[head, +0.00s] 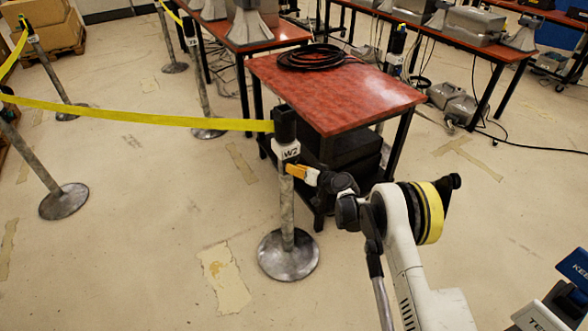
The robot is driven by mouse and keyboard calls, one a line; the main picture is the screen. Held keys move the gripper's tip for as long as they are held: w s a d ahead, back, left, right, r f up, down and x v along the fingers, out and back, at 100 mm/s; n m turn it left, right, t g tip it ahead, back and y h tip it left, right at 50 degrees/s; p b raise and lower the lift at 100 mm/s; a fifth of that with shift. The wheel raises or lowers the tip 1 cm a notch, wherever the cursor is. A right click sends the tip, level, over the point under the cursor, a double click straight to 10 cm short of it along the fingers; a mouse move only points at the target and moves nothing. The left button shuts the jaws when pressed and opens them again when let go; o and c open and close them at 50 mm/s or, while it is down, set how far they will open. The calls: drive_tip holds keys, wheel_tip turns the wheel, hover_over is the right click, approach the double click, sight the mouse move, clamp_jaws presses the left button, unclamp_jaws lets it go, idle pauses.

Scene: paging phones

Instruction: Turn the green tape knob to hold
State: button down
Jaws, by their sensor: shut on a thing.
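A grey stanchion post (287,215) stands on a round metal base left of the red table's front corner. Its black tape head (284,124) sits above a white collar (286,150) marked W2, and yellow tape (140,116) runs from the head to the left. My gripper (290,170) reaches in from the right, with orange and white fingers against the post just under the collar. It is shut on a small part there, which the fingers hide. I see no green on it, so I cannot tell the knob's colour or its setting.
A red-topped table (340,92) with a coiled black cable (308,57) stands close behind the post and my wrist. Other posts (203,95) with yellow tape stand at the left and back. Grey equipment (452,100) lies on the floor at right. The front floor is mostly clear.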

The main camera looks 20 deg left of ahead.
drive_tip(key=shift+m+y, duration=0.3)
drive_tip(key=shift+m, duration=0.3)
drive_tip(key=c, duration=1.2)
unclamp_jaws()
drive_tip(key=shift+o, duration=0.2)
drive_tip(key=v, duration=1.2)
drive_tip(key=shift+w, duration=0.15)
drive_tip(key=shift+r, duration=0.1)
